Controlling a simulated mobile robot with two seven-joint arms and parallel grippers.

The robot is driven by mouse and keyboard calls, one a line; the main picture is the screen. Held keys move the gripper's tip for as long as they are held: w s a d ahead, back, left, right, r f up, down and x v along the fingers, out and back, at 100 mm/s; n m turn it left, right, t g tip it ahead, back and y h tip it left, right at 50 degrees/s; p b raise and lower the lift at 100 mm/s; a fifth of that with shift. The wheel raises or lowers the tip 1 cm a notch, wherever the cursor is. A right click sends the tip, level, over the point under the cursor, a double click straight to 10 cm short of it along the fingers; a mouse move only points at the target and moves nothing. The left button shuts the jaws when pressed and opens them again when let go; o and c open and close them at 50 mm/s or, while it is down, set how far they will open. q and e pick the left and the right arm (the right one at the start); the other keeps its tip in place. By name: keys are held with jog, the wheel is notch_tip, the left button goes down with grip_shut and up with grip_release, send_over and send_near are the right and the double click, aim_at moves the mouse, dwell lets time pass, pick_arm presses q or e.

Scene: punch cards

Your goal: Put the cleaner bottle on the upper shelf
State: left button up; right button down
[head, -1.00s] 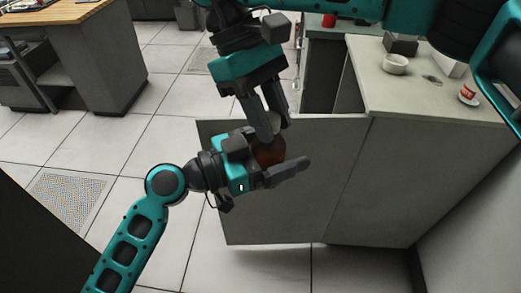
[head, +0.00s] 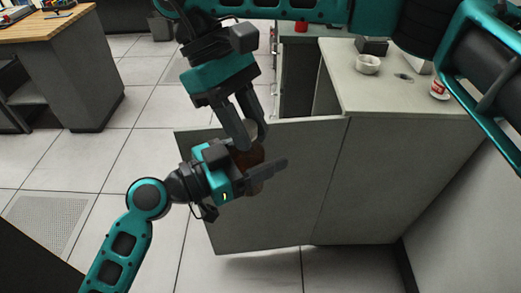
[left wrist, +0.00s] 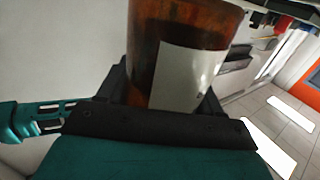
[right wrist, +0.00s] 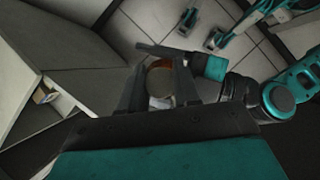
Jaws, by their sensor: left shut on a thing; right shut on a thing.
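The cleaner bottle (head: 249,157) is brown; a white label shows on its body in the left wrist view (left wrist: 185,60). My left gripper (head: 256,168) is shut on the bottle's body from the left, and its fingers partly hide it in the head view. My right gripper (head: 249,130) reaches down from above and is shut on the bottle's pale top. In the right wrist view the bottle (right wrist: 160,78) sits between the right fingers. The bottle is held in the air in front of the grey cabinet door. The upper shelf cannot be made out clearly.
The grey cabinet door (head: 285,190) stands behind the grippers, beside a dark opening (head: 297,82). A wood-topped table (head: 45,28) stands at the far left. Tiled floor between is clear.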

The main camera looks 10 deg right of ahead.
jog(key=c, duration=0.7)
grip_release()
jog(key=shift+c, duration=0.2)
